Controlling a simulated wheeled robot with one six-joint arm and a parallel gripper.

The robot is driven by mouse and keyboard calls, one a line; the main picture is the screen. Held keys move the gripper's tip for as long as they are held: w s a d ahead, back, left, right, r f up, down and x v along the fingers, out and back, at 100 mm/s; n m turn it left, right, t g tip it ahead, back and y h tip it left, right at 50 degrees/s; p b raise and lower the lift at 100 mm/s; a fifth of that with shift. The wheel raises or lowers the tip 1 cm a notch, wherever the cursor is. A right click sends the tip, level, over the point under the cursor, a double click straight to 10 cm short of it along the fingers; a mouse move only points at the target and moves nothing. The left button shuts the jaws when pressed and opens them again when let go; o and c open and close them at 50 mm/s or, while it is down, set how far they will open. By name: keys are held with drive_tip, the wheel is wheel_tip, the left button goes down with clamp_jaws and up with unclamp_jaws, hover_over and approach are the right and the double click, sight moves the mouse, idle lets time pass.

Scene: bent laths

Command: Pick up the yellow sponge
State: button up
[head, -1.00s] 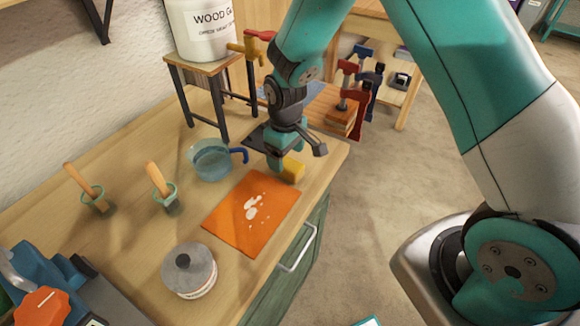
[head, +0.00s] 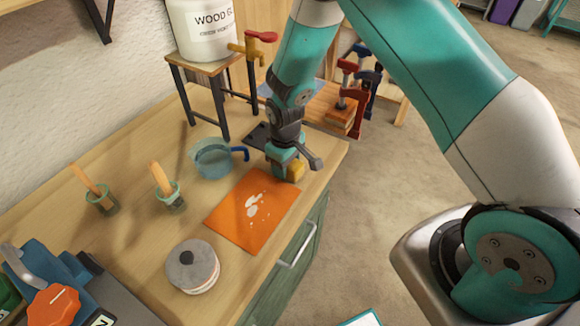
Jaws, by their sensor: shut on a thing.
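The yellow sponge (head: 294,171) is a small block at the far right corner of the orange mat (head: 228,212), near the bench's right edge. My gripper (head: 286,172) points down at it and is shut on it. The finger on the near left side covers part of the sponge. I cannot tell whether the sponge touches the bench or is slightly above it.
A clear jug with a blue handle (head: 212,160) stands left of my gripper. A stool (head: 216,92) holds the white wood glue tub (head: 203,28) behind. A round lidded tin (head: 191,267) and two brush pots (head: 173,199) stand nearer. Clamps (head: 362,92) stand at the back right.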

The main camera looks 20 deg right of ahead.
drive_tip(key=shift+r, duration=0.15)
wheel_tip(320, 180, up, 20)
drive_tip(key=b, duration=0.3)
drive_tip(key=o, duration=0.3)
drive_tip(key=shift+c, duration=1.3)
